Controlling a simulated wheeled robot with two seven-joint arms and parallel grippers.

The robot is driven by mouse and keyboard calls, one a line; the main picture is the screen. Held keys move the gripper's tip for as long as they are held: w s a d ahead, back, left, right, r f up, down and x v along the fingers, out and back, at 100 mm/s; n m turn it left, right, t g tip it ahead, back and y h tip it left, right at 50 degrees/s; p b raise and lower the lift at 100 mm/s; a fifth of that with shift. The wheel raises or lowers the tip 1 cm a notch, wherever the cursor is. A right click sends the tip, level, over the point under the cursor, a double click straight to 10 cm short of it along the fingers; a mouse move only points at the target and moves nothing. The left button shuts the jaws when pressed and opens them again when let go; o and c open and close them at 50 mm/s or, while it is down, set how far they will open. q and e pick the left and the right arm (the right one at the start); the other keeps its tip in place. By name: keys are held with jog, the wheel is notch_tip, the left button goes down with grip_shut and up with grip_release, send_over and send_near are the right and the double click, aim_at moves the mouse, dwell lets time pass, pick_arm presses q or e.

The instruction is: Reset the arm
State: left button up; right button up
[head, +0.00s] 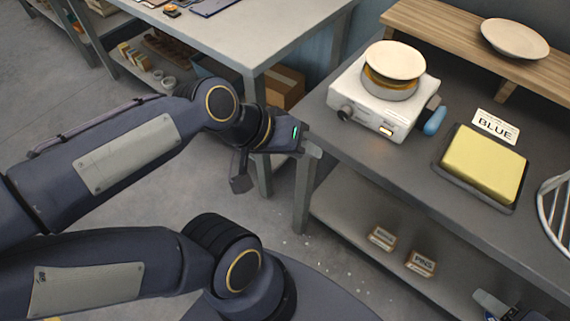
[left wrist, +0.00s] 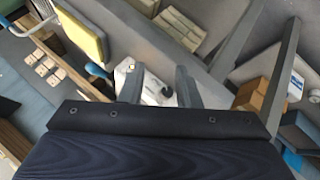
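My left gripper (head: 312,150) is at the left front corner of the grey workbench, beside its edge and apart from the white hot plate. In the left wrist view its two fingers (left wrist: 160,86) are spread with a gap between them, and they hold nothing that I can see. Part of a white thing shows beyond the gap. What looks like my right gripper (head: 492,303) shows only in part at the bottom right of the head view, low in front of the bench; its fingers are not clear.
The workbench holds a white hot plate (head: 372,108) with a plate (head: 394,60) on top, a yellow pad (head: 483,165), a BLUE card (head: 495,127) and a wire rack (head: 556,215). A plate (head: 515,38) lies on the wooden shelf (head: 440,28). Another table (head: 250,35) stands behind.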

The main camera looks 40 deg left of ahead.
pick_arm(q)
jog(key=s+f+m+g+y, duration=0.1)
jog(key=s+f+m, duration=0.15)
jog(key=s, duration=0.25)
jog(key=r+p, duration=0.1)
jog(key=p, duration=0.1)
jog(key=r+p, duration=0.4)
jog(key=shift+w+a+r, duration=0.15)
jog(key=shift+w+a, duration=0.15)
jog(key=shift+a, duration=0.05)
